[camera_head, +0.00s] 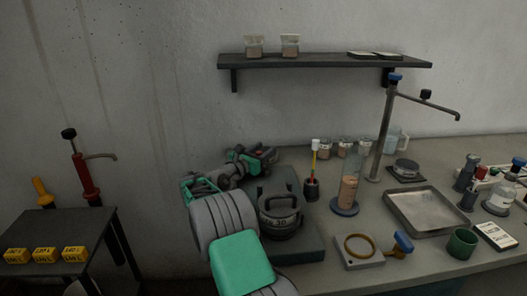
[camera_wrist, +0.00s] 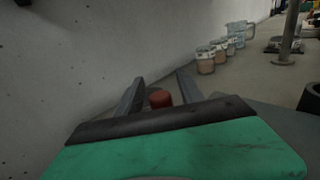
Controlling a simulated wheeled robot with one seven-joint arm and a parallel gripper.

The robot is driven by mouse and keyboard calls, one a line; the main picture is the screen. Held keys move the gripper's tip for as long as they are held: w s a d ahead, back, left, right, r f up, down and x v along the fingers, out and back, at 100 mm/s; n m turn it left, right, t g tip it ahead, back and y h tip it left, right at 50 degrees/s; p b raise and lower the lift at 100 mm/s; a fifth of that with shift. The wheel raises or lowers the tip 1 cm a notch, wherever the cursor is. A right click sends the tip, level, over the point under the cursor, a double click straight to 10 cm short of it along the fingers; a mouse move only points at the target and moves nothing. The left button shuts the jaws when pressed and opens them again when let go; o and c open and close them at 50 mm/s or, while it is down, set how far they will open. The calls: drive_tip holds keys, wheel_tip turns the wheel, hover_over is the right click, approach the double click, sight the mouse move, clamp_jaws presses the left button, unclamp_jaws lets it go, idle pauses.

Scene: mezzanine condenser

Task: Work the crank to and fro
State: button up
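My gripper (camera_head: 262,158) reaches over the back left of the bench, near the wall. In the wrist view, the two dark fingers (camera_wrist: 160,92) stand apart. A short red-brown knob (camera_wrist: 160,98) shows between them, with a gap on each side; I cannot tell how deep it sits between the fingers. A small orange-red spot at my gripper in the head view may be this same knob. I cannot make out a crank arm under it; my gripper hides that area. A dark round kettle-like weight (camera_head: 280,211) marked 30 stands on a grey-green base (camera_head: 312,244) in front of my gripper.
Jars (camera_wrist: 205,62) stand along the wall to the right. A pen cup (camera_head: 311,190), a cylinder (camera_head: 348,192), a metal post (camera_head: 384,135) and a tray (camera_head: 427,229) crowd the bench. A shelf (camera_head: 320,61) hangs above. A side table (camera_head: 75,232) stands left.

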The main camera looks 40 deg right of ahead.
clamp_jaws()
idle(1.2)
